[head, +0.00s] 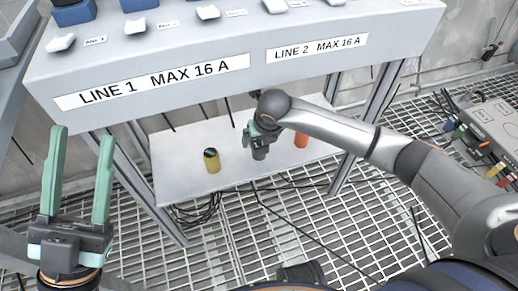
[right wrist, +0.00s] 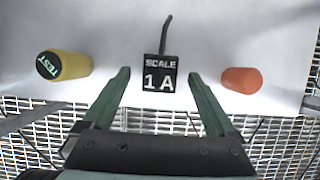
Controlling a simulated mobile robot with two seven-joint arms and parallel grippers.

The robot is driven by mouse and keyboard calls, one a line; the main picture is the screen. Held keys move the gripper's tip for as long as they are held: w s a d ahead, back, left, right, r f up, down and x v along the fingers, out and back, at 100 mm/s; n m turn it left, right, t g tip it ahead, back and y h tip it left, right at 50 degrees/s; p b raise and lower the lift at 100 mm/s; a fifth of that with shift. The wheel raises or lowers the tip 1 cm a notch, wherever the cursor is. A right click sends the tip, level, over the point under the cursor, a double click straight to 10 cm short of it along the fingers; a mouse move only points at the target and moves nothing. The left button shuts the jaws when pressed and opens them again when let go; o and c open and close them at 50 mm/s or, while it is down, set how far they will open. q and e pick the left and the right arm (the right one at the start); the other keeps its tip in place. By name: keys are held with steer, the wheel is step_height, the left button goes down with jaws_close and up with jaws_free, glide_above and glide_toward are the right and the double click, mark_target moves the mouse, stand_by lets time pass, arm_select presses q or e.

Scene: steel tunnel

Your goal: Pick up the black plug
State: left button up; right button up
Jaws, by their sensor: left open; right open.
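The black plug (right wrist: 160,72) has a square face reading "SCALE 1A" and a short dark cable at its far side. It stands on the white lower shelf (head: 180,150), between a yellow plug (head: 212,160) marked "TEST" and an orange plug (head: 301,140). In the head view the black plug (head: 260,151) is partly hidden by my right gripper (head: 254,136). That gripper is open, with its green fingers on either side of the plug in the right wrist view. Contact cannot be told. My left gripper (head: 78,150) is open and empty, left of the bench.
The upper shelf (head: 240,88) with "LINE 1" and "LINE 2 MAX 16 A" labels overhangs the lower shelf. Bench legs stand at both sides. Loose cables (head: 200,212) lie on the grated floor. A grey box with coloured plugs (head: 490,130) is at right.

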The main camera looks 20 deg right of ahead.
steer(key=shift+w+f+b, duration=0.25)
steer(key=shift+f+b, duration=0.1)
steer(key=shift+f, duration=0.25)
steer(key=shift+c, duration=0.3)
jaws_close()
